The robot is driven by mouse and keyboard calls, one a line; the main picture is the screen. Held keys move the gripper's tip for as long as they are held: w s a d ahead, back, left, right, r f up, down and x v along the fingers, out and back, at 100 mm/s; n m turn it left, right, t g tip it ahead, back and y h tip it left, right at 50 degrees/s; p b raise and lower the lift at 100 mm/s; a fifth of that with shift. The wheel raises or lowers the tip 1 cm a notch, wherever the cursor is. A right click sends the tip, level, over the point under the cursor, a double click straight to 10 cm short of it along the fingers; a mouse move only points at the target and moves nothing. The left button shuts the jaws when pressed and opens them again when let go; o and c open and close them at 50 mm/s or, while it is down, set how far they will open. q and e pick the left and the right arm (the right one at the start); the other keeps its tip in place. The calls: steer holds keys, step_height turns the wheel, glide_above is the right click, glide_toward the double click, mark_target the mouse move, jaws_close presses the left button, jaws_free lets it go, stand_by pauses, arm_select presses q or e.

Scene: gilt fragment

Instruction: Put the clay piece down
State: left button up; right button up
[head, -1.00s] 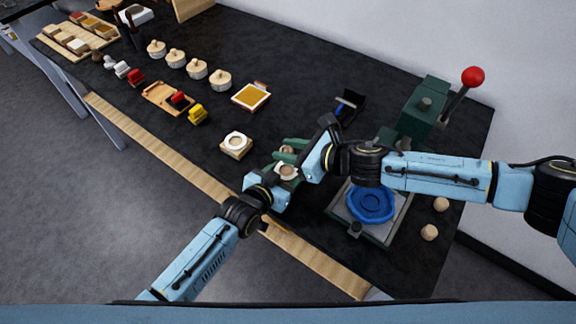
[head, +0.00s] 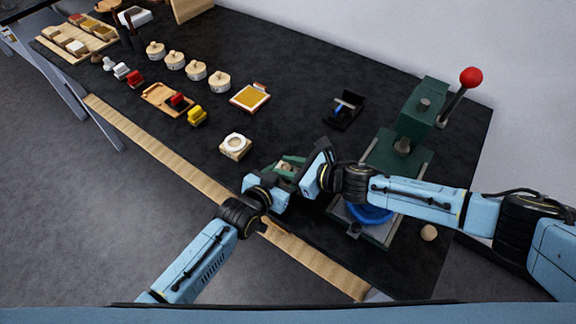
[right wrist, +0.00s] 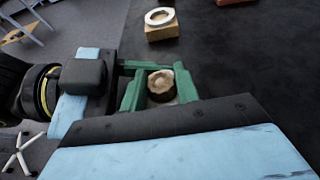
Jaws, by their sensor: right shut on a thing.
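My right gripper (right wrist: 159,88) is shut on the clay piece (right wrist: 161,79), a small beige disc with a wavy edge and a darker middle. The disc shows between green fingers in the right wrist view. In the head view my right gripper (head: 290,166) meets my left gripper (head: 282,176) near the table's front edge, and the piece is mostly hidden there. The left gripper's fingers overlap the right's, so I cannot tell whether they are open or shut. I cannot tell whether the piece touches anything below it.
A wooden block with a white ring (head: 235,145) stands left of the grippers, on the black table (head: 290,75). A green press (head: 420,108) with a red-knobbed lever and a blue pad (head: 369,213) are at right. A black holder (head: 344,110) stands behind. Open tabletop lies between.

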steer(key=o, duration=0.8)
steer(key=shift+s+d+f, duration=0.1)
steer(key=shift+d+f, duration=0.05)
steer(key=shift+f, duration=0.25)
steer(key=shift+o, duration=0.8)
steer(key=shift+s+f, duration=0.15)
steer(key=shift+r, duration=0.45)
steer(key=v, duration=1.1)
steer(key=shift+d+r, duration=0.25)
steer(key=shift+r, duration=0.15)
arm_select(q)
steer(key=o, duration=1.1)
steer(key=shift+c, duration=0.2)
steer(key=shift+s, duration=0.1)
